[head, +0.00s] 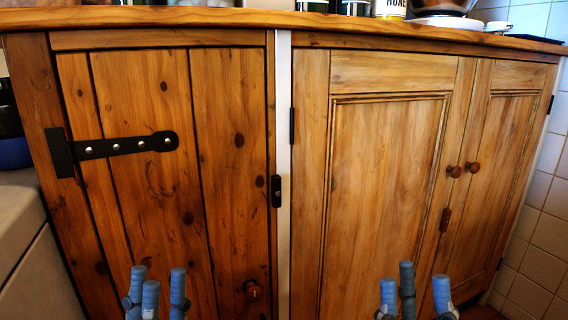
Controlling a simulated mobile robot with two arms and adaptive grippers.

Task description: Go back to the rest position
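My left gripper (158,280) is at the bottom of the head view, left of centre, in front of the dark wooden door (228,135). Its blue-grey fingers point up and stand apart, with nothing between them. My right gripper (414,283) is at the bottom, right of centre, in front of the lighter panelled door (383,180). Its fingers also point up, spread apart and empty. The lower parts of both grippers and both arms are cut off by the frame's lower edge.
The doors are closed, with round knobs and a black strap hinge (125,145). A wooden countertop (250,18) above carries jars and a pale dish (448,22). A grey unit (35,270) stands at the left, a white tiled wall (545,225) at the right.

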